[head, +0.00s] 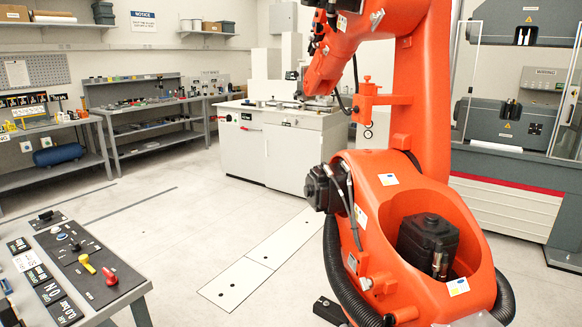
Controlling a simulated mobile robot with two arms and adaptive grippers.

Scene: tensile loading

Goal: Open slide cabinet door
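A tensile machine (507,124) stands at the right behind a tall clear panel (465,75) with a pale frame; a second framed edge (570,85) shows at the far right. Whether these panels are the slide door, and how far open they stand, I cannot tell. A white cabinet (283,153) with a red handle (250,128) stands at the back middle; its fronts look shut. Neither of my grippers is in view.
A large orange industrial arm (415,195) fills the middle right and hides part of the machine. A control table (85,265) stands at front left. Workbenches (150,105) line the back left. The grey floor (180,225) between them is mostly clear.

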